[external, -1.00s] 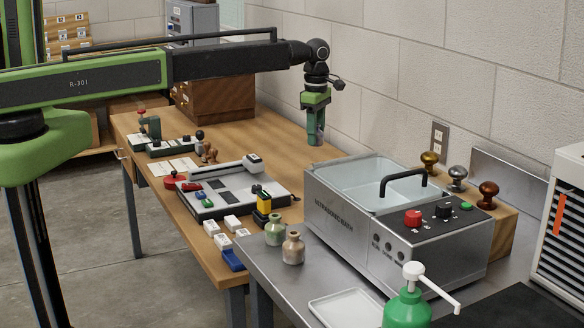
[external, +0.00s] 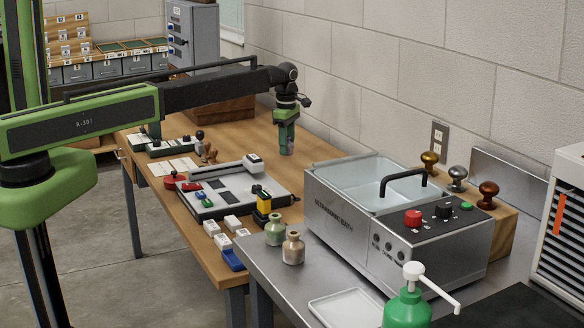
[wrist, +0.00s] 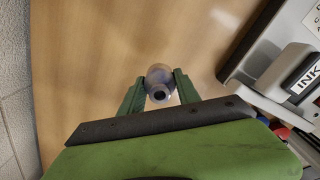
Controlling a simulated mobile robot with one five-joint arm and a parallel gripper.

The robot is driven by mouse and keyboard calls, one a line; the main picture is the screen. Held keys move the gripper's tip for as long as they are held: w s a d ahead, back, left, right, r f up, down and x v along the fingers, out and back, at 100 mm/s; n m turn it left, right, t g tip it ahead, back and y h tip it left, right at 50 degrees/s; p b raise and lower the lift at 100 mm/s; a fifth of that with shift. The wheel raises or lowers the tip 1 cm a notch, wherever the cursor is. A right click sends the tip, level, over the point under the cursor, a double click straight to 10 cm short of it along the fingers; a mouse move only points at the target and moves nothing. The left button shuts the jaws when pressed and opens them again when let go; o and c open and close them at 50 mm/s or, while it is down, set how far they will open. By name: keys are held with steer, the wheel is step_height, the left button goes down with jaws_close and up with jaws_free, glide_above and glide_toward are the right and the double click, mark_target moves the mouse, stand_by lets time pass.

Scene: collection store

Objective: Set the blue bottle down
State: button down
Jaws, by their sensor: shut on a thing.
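The blue bottle (wrist: 160,76) shows in the wrist view as a small, bluish-grey glass bottle with a dark round mouth facing the camera. It sits between the two green fingers of my gripper (wrist: 159,92), which is shut on it. In the external view my gripper (external: 287,146) points down over the far part of the wooden table (external: 252,140), near the wall. The bottle is mostly hidden by the fingers there. I cannot tell whether its base touches the table.
A grey tray-like device (external: 235,190) and an ink pad box (wrist: 300,75) lie to one side. The ultrasonic bath (external: 335,215) stands nearer the camera, with two small bottles (external: 292,248) (external: 275,232) beside it. Bare wood surrounds the spot below my gripper.

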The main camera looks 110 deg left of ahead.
mark_target(286, 167)
steer(key=shift+s+a+f, duration=0.45)
steer(key=shift+a+f, duration=0.1)
steer(key=shift+a, duration=0.25)
step_height(286, 167, down, 4)
steer(key=b, duration=0.4)
steer(key=shift+f+b, duration=0.2)
steer(key=shift+b, duration=0.15)
steer(key=shift+r, duration=0.25)
steer(key=shift+f, duration=0.2)
steer(key=c, duration=0.9)
jaws_free()
steer(key=shift+r, duration=0.1)
step_height(286, 167, up, 12)
steer(key=p, duration=1.2)
steer(key=shift+r+p, duration=0.25)
steer(key=shift+p, duration=0.15)
steer(key=shift+f, duration=0.15)
